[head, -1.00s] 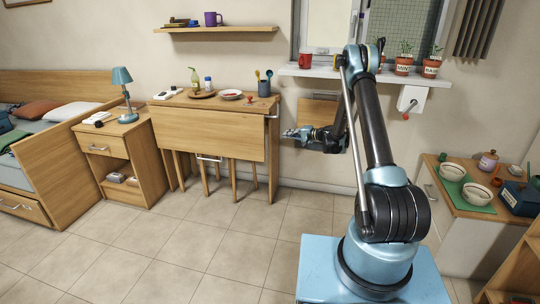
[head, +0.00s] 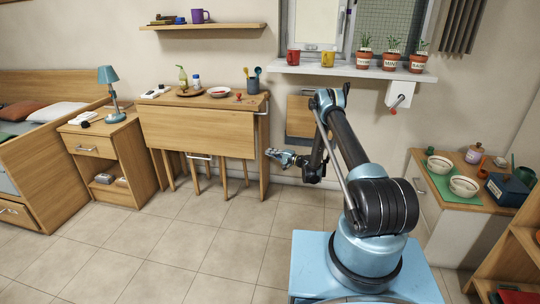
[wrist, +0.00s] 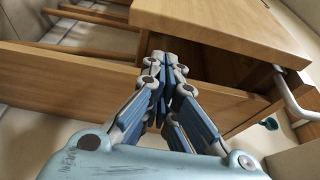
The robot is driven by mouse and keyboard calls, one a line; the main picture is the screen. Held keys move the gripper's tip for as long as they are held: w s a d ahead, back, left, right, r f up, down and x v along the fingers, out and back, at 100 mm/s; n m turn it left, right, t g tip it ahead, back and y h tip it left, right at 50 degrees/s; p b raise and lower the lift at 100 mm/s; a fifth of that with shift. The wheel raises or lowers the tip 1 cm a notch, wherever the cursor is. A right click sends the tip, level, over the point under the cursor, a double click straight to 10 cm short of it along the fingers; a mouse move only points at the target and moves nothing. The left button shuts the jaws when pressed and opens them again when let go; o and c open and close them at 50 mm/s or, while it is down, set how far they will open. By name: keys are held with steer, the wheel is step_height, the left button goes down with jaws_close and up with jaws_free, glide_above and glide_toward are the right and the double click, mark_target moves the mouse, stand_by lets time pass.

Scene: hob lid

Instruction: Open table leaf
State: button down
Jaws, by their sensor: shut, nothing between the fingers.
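The table leaf (head: 200,132) is a plain wooden panel hanging down at the front of the wooden table (head: 170,98). A pale bar handle (head: 200,156) sits at the leaf's lower edge. My gripper (head: 270,153) is shut and empty. In the head view it is just right of the leaf's right end, near the height of its lower edge. In the wrist view my gripper (wrist: 170,55) appears in front of wooden table parts; whether it touches them I cannot tell. The leaf's handle is not recognisable there.
A metal rail (wrist: 290,95) is on the table's end. A bottle (head: 182,77), bowl (head: 220,91) and utensil pot (head: 252,86) stand on the tabletop. Thin wooden legs show below the leaf. The tiled floor (head: 190,240) in front is clear. A nightstand (head: 105,160) stands left.

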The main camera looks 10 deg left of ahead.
steer(key=x, duration=0.7)
steer(key=shift+w+a, duration=0.1)
steer(key=shift+a, duration=0.25)
